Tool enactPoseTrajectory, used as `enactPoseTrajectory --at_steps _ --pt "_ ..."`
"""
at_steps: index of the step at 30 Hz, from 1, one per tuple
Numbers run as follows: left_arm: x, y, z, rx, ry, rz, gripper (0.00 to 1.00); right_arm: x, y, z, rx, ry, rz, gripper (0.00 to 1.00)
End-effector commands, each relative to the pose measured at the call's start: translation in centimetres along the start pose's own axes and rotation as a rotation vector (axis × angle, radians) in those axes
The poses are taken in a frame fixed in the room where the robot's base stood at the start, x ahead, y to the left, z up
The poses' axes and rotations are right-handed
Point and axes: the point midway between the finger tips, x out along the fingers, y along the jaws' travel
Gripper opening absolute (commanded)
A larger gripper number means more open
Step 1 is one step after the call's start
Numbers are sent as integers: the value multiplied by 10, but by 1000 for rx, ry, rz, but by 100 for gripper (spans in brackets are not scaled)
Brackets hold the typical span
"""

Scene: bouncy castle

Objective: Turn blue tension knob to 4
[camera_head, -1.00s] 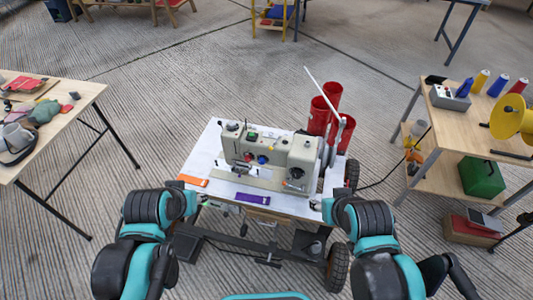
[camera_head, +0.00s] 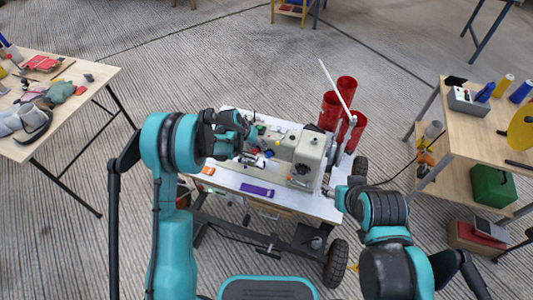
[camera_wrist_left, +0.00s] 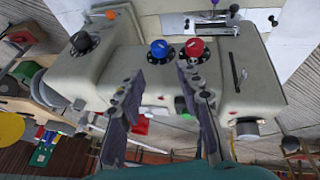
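The sewing machine (camera_head: 300,148) has a pale body and stands on a white-topped cart (camera_head: 310,203). In the left wrist view its blue tension knob (camera_wrist_left: 160,49) sits beside a red knob (camera_wrist_left: 195,48). The blue knob's scale is too small to read. My left gripper (camera_wrist_left: 160,80) is open, its two fingers apart, with the blue knob showing beyond and between the tips, no contact visible. In the head view the left gripper (camera_head: 243,152) hides much of the machine's left side. My right gripper (camera_head: 329,192) is low by the cart's right side; its fingers are too small to judge.
A purple item (camera_head: 257,190) and an orange item (camera_head: 208,171) lie on the cart top. Red cylinders (camera_head: 346,95) stand behind the machine's right end. A cluttered table (camera_head: 92,74) is at left; a workbench (camera_head: 450,122) is at right.

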Motion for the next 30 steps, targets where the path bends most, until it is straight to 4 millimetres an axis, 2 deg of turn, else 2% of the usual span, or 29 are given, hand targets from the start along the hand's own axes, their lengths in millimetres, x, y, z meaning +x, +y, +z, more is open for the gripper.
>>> enactPoseTrajectory --at_steps 1,3,8,18,23,30 --pt "12 -1 1 3 -5 8 35 -1 0 -1 0 0 0 47" --pt "23 -2 4 7 -9 16 35 -1 0 -1 0 0 0 47" --pt "44 -2 6 11 -13 23 35 3 0 2 0 0 0 47" --pt "97 -1 7 10 -13 23 35 21 0 15 0 0 0 47" --pt "108 -1 6 10 -13 22 35 24 0 17 0 0 0 47" --pt "110 0 6 10 -12 22 35 24 0 17 0 0 0 47"
